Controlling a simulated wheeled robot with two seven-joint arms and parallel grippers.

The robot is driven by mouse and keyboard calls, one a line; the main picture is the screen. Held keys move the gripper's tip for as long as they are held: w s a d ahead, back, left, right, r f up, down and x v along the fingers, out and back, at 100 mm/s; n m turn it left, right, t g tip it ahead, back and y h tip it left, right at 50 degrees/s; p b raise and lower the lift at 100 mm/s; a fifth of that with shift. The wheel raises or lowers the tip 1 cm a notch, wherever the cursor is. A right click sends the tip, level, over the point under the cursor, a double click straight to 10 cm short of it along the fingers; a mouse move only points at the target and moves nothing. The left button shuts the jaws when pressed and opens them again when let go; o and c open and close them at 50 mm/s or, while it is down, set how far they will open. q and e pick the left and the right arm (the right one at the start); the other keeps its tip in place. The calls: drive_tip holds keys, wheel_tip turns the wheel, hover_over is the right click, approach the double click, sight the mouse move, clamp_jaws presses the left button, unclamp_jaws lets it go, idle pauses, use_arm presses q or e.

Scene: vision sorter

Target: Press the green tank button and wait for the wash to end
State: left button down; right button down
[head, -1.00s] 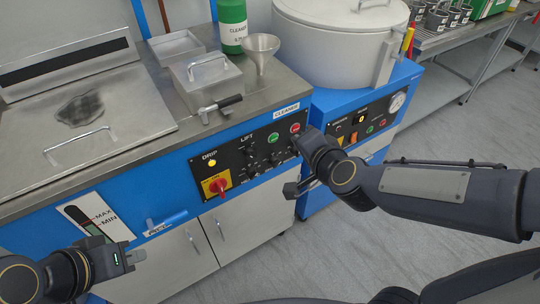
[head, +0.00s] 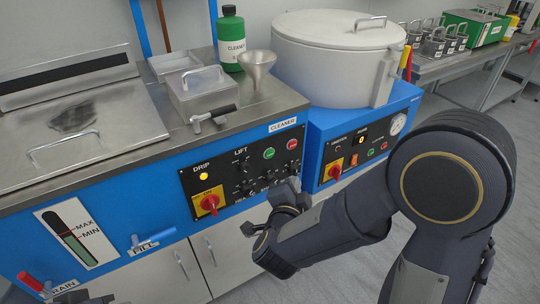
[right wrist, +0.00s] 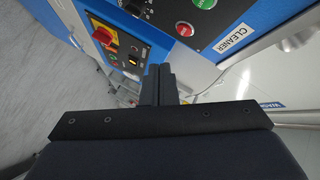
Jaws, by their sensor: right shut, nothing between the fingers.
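The blue tank unit labelled CLEANER carries a black control panel (head: 240,167). Its green button (head: 268,153) sits beside a red button (head: 292,144) near the top right of the panel. Both also show at the top of the right wrist view, the green one (right wrist: 204,4) cut by the edge. My right gripper (head: 288,188) is shut and empty, in front of the panel's lower right, below the green button. Its closed fingers (right wrist: 160,84) show in the right wrist view, apart from the buttons. Only a dark bit of my left arm shows at the lower left edge; its jaws are unclear.
A yellow lamp (head: 203,176) is lit above a red rotary switch (head: 209,203). A blue FILL handle (head: 150,241) and a red DRAIN handle (head: 37,283) stick out at the front. A second blue unit with a round lidded drum (head: 335,60) stands at the right.

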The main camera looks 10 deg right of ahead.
sight(270, 154)
drive_tip(key=w+a, duration=0.3)
drive_tip(key=w, duration=0.5)
drive_tip(key=shift+p, duration=0.4)
drive_tip(key=shift+w, duration=0.15)
idle(1.6)
drive_tip(key=shift+w+a, duration=0.15)
drive_tip(key=shift+w, duration=0.2)
drive_tip(key=shift+w+a, duration=0.15)
drive_tip(key=shift+w, duration=0.25)
idle(0.5)
drive_tip(key=shift+s, duration=0.1)
drive_tip(key=shift+s+d, duration=0.3)
drive_tip(key=shift+s, duration=0.4)
drive_tip(key=shift+s, duration=0.1)
